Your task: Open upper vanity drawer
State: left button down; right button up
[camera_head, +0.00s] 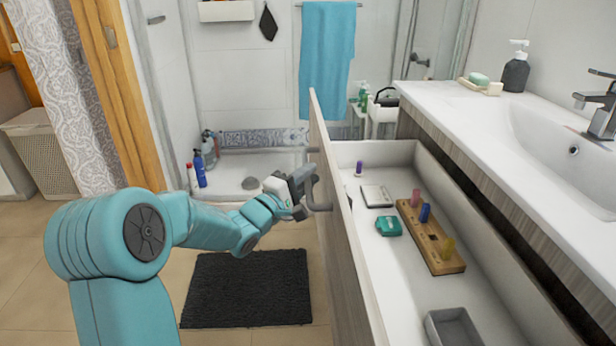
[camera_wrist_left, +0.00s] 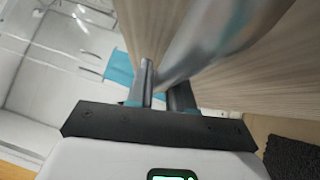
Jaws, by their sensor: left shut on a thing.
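The upper vanity drawer (camera_head: 398,168) stands pulled far out from under the white counter, with its inside in full view. Its wood-grain front (camera_head: 336,200) faces left and carries a curved metal handle (camera_head: 318,207). My left gripper (camera_head: 306,185) reaches in from the left and is shut on that handle. In the left wrist view the gripper fingers (camera_wrist_left: 165,90) are close together at the blurred metal handle (camera_wrist_left: 215,45), against the wood-grain front (camera_wrist_left: 265,80). My right gripper is not in view.
The drawer holds a wooden holder (camera_head: 432,236) with several small bottles, a teal item (camera_head: 389,226), a pale compact (camera_head: 377,196) and a grey tray (camera_head: 453,327). A sink (camera_head: 560,130) sits in the counter (camera_head: 450,97). A dark mat (camera_head: 247,288) lies on the floor.

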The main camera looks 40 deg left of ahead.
pick_arm(q)
jog(key=shift+r, duration=0.15)
jog(key=c, duration=1.1)
grip_release()
jog(key=shift+s, duration=0.1)
jog(key=s, duration=0.5)
jog(key=s+f+p, duration=0.1)
jog(key=s, duration=0.4)
jog(key=s+d+f+p, duration=0.1)
jog(key=s, duration=0.5)
jog(key=shift+f, duration=0.25)
